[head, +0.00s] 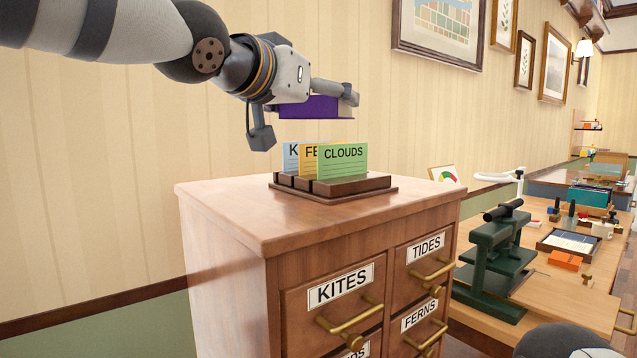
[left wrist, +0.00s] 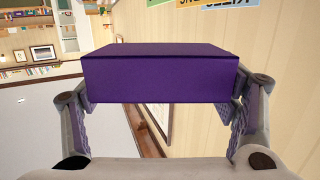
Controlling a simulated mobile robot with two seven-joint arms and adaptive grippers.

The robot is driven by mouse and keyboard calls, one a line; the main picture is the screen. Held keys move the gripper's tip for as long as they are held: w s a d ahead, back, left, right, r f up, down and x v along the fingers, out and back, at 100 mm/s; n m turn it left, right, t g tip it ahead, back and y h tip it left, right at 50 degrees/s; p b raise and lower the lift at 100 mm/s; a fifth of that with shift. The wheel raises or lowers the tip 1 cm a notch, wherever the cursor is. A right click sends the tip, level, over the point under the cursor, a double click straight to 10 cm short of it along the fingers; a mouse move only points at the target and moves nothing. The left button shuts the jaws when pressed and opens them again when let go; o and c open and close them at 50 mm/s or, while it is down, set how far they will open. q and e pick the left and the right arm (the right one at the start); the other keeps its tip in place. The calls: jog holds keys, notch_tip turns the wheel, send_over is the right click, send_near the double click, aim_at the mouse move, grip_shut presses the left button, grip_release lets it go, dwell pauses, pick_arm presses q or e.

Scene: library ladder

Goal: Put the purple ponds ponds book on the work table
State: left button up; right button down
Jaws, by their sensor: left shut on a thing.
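A purple book (head: 314,107) is held in my left gripper (head: 338,93), above and behind the card holder on the wooden cabinet. The book is clear of the cabinet top. In the left wrist view the purple book (left wrist: 160,78) lies level between both fingers of my left gripper (left wrist: 162,105), which are shut on it. Its title does not show. The work table (head: 545,290) with a green press on it stands at the right in the head view. My right gripper is not in view.
The wooden cabinet (head: 225,235) has labelled drawers with brass handles. A card holder (head: 345,188) with blue, yellow and green cards stands on top. The green press (head: 492,255), a tray (head: 568,243) and an orange block (head: 565,260) take up parts of the work table.

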pick_arm(q)
jog(key=w+a+f, duration=0.4)
jog(key=a, duration=0.3)
send_over(247, 195)
jog(key=f, duration=0.3)
jog(key=f+b, duration=0.1)
jog(key=shift+s+d+f, duration=0.35)
jog(key=shift+d, duration=0.05)
jog(key=shift+w+a+f, duration=0.2)
jog(key=shift+a+f, duration=0.2)
jog(key=shift+f, duration=0.25)
jog(key=shift+s+d+f+p, duration=0.1)
jog(key=shift+s+f+p, duration=0.05)
jog(key=shift+f+p, duration=0.55)
jog(key=shift+f, duration=0.7)
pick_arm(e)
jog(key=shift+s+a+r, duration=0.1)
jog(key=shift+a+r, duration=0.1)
pick_arm(q)
jog(key=o, duration=1.1)
jog(key=shift+o, duration=0.6)
